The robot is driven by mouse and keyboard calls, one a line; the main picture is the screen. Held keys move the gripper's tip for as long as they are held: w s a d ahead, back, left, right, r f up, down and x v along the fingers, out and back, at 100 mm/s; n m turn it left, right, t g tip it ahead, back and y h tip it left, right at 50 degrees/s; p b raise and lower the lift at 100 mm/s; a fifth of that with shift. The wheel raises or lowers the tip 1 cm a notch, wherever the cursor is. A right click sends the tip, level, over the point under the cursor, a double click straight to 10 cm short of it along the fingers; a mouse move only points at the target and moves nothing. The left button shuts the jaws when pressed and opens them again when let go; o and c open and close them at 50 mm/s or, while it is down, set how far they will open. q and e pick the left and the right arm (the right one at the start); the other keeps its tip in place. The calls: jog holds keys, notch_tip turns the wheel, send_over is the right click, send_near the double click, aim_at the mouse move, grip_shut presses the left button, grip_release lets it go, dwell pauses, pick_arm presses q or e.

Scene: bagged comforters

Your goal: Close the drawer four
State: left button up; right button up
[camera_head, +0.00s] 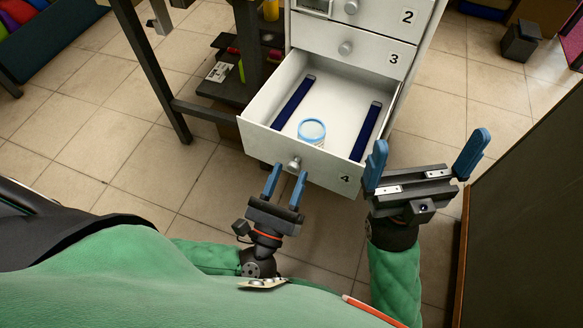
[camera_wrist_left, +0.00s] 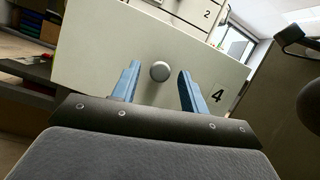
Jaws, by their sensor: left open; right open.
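Drawer four (camera_head: 323,170) is pulled out of the white cabinet, with its front panel toward me and a "4" at its right end. A round knob (camera_head: 295,163) sits on that panel. A round container with a blue rim (camera_head: 312,131) and two dark blue bars lie inside the drawer. My left gripper (camera_head: 288,172) is open just in front of the knob. In the left wrist view the knob (camera_wrist_left: 160,71) shows between the blue fingertips (camera_wrist_left: 158,72); I cannot tell whether they touch the panel. My right gripper (camera_head: 428,152) is wide open and empty, right of the drawer front.
Drawer three (camera_head: 345,48) and drawer two (camera_head: 362,12) above are shut. A dark shelf (camera_head: 225,90) with small items stands left of the cabinet. A dark panel (camera_head: 525,210) rises at the right.

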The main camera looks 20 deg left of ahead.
pick_arm(q)
jog(key=shift+x, duration=1.25)
grip_shut()
